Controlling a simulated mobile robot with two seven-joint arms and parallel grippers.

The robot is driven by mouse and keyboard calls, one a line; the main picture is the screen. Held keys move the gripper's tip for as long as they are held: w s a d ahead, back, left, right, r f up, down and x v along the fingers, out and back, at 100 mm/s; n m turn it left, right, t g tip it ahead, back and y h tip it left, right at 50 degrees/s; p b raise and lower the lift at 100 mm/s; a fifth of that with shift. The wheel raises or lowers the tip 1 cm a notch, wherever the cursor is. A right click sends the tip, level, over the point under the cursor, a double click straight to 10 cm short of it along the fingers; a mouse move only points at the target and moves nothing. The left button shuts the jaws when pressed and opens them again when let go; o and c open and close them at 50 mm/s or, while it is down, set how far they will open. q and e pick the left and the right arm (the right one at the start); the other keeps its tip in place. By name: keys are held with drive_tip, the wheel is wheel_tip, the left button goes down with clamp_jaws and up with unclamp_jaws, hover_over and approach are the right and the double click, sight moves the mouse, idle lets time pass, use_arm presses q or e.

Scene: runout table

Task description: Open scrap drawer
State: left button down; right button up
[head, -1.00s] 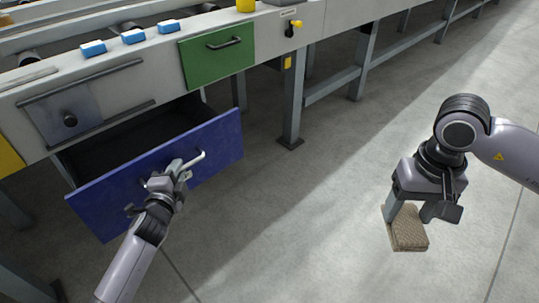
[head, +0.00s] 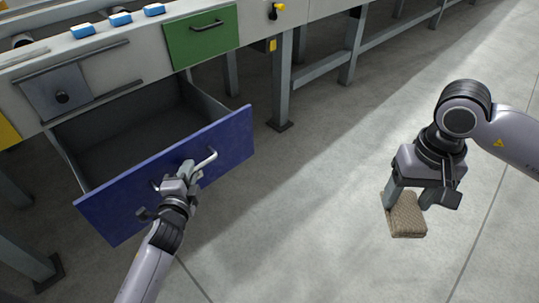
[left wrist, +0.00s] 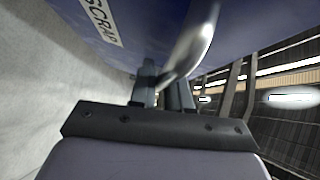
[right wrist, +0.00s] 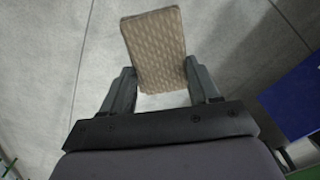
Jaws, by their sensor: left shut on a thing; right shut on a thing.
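The scrap drawer (head: 225,143) has a blue front and is pulled well out of the table, with its dark interior (head: 140,133) in view and apparently empty. The left wrist view shows its SCRAP label (left wrist: 103,20). My left gripper (head: 187,172) is shut on the drawer's pale bar handle (head: 206,160); the handle also shows in the left wrist view (left wrist: 195,45). My right gripper (head: 411,194) is shut on a brown patterned pad (head: 407,217), held in the air well right of the drawer. The pad also shows in the right wrist view (right wrist: 155,45).
The runout table (head: 120,60) stands behind the drawer, with a closed green drawer (head: 203,40), several blue-and-white blocks (head: 120,19) on its edge and a yellow-black knob (head: 277,10). A table leg (head: 281,85) stands right of the drawer. Open concrete floor (head: 310,200) lies between my arms.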

use_arm(q)
drive_tip(key=shift+s+d, duration=0.5)
drive_tip(key=shift+d, duration=0.05)
use_arm(e)
drive_tip(key=shift+s+d, duration=0.15)
use_arm(q)
drive_tip(key=c, duration=1.2)
unclamp_jaws()
drive_tip(key=shift+s, duration=0.1)
use_arm(e)
drive_tip(key=shift+s+r, duration=0.1)
